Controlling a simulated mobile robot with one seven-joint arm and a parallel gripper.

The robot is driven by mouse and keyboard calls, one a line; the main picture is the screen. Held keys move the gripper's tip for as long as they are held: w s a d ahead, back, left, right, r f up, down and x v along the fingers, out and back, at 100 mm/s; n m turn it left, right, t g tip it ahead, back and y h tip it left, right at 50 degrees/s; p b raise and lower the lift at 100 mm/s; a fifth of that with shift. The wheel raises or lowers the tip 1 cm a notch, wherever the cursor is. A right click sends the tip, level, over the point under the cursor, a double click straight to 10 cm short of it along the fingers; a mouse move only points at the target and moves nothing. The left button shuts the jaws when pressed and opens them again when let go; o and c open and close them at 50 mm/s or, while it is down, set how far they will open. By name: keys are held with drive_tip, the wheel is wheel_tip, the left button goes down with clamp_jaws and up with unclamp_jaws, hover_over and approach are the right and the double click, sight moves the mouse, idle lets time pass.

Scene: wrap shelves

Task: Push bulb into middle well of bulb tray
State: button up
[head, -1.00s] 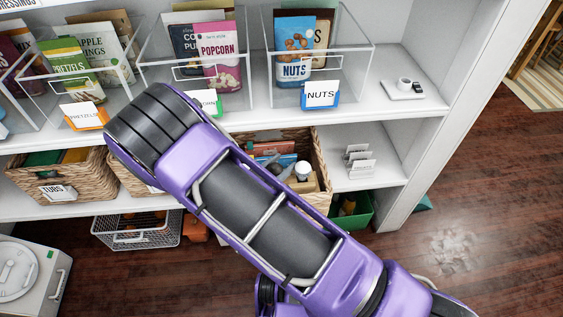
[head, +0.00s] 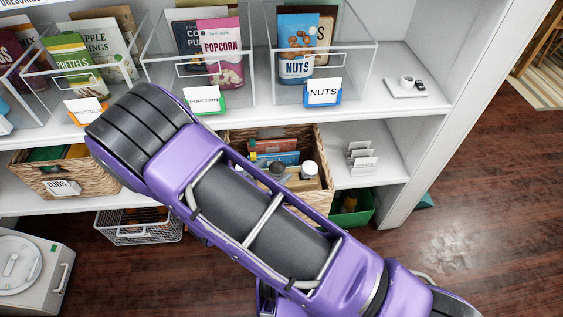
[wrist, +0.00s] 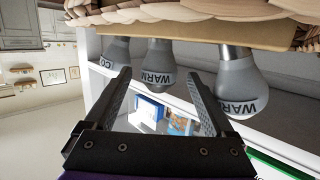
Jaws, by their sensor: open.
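In the wrist view, the middle bulb (wrist: 159,66), grey-white and lettered WARM, shows between and beyond my fingertips. Another WARM bulb (wrist: 239,82) is to its right, and a bulb with partly hidden lettering (wrist: 115,55) is to its left, partly behind a finger. Their narrow ends point up in the picture at a tan strip (wrist: 200,32); I cannot tell if this is the bulb tray. Wells are not visible. My gripper (wrist: 160,75) is open and empty, with one finger on each side of the middle bulb's outline; contact is unclear. The head view hides the gripper behind my arm.
A wicker basket (head: 322,155) with boxes and round-topped items stands on the lower shelf beside my arm. The TUBS basket (head: 95,178) is left. Clear bins of snacks line the shelf above. Wicker edging (wrist: 190,10) borders the top of the wrist view.

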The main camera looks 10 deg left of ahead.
drive_tip(key=v, duration=1.2)
drive_tip(key=shift+p, duration=0.45)
